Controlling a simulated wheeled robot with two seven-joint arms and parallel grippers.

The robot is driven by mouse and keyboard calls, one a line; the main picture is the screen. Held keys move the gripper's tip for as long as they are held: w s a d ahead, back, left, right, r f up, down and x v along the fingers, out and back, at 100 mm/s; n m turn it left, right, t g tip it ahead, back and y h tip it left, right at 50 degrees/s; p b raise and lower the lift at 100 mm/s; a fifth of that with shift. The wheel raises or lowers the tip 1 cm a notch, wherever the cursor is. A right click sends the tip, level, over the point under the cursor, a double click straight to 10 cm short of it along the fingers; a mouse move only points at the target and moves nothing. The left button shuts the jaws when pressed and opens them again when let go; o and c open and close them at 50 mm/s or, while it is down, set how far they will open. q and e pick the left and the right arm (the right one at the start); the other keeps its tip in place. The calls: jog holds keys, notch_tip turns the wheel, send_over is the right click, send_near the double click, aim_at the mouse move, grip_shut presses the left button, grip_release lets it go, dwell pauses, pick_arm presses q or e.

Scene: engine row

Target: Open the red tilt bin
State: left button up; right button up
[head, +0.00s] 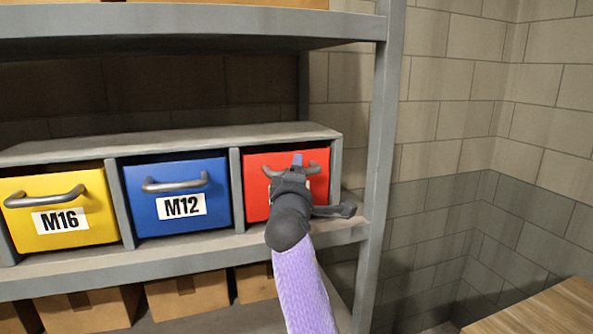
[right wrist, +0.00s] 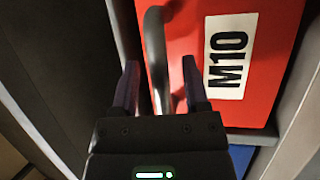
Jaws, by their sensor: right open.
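The red tilt bin (head: 257,171) is at the right end of a row of three on the shelf; its front stands in line with the others. Its grey handle (head: 315,168) is partly hidden by my right gripper (head: 296,165). In the right wrist view the red bin (right wrist: 192,30) shows its M10 label, with the curved handle (right wrist: 155,50) upright in the picture. My right gripper (right wrist: 160,80) is open, and the handle appears between its two fingers. I cannot tell whether the fingers touch it. My left gripper is not in view.
The blue M12 bin (head: 160,213) and yellow M16 bin (head: 90,230) are to the left. A shelf board (head: 200,30) is above, and a grey post (head: 382,150) stands right of the bins. Cardboard boxes (head: 172,299) sit below. A wooden surface (head: 545,312) is at lower right.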

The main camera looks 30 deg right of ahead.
jog(key=shift+c, duration=0.2)
grip_shut()
dwell(1.1)
